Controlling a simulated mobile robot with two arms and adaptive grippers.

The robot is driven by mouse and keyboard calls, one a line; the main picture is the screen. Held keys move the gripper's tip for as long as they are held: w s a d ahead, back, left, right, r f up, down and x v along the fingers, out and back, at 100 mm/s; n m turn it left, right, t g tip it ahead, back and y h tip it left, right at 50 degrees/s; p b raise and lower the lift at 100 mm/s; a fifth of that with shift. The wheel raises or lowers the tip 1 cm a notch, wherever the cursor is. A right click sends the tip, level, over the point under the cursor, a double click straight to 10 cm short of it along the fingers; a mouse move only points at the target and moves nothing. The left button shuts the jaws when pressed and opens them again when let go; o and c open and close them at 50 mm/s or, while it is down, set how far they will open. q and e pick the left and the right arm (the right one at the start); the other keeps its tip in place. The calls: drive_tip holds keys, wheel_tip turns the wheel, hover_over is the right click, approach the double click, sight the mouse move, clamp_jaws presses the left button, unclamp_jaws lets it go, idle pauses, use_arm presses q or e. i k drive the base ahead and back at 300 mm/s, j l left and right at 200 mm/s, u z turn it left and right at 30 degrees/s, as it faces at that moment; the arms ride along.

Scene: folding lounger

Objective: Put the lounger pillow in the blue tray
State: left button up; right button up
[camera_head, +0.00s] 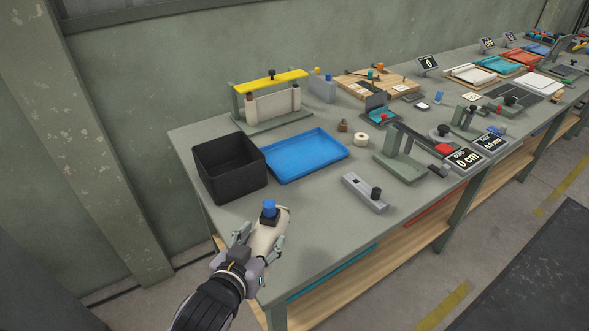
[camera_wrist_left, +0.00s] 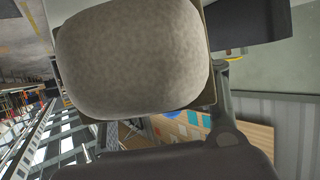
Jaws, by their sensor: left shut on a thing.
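The beige, rounded lounger pillow (camera_head: 271,229) is held at the near left end of the bench. My left gripper (camera_head: 262,237) is shut on it. In the left wrist view the pillow (camera_wrist_left: 130,60) fills the upper middle and hides much of the scene. The blue tray (camera_head: 305,155) lies flat and empty on the bench, beyond the pillow and to its right; the pillow is apart from it. My right gripper is not in view.
A black open box (camera_head: 230,168) stands left of the tray. A blue-topped black knob (camera_head: 269,210) shows just beyond the pillow; I cannot tell what it belongs to. A grey block with a dark knob (camera_head: 364,192) lies to the right. Bare bench top lies between tray and pillow.

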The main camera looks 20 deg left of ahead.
sight(297, 151)
drive_tip(key=i+l+u, duration=0.1)
drive_tip(key=u, duration=0.3)
drive_tip(key=l+u, duration=0.1)
drive_tip(key=u, duration=0.25)
drive_tip(key=i+l+u, duration=0.15)
drive_tip(key=l, duration=0.35)
drive_tip(key=i+l+u, duration=0.2)
drive_tip(key=l, duration=0.25)
drive_tip(key=l+u, duration=0.15)
drive_tip(key=l, duration=0.35)
drive_tip(key=i+l+u, duration=0.2)
drive_tip(key=l, duration=0.35)
drive_tip(key=k, duration=0.05)
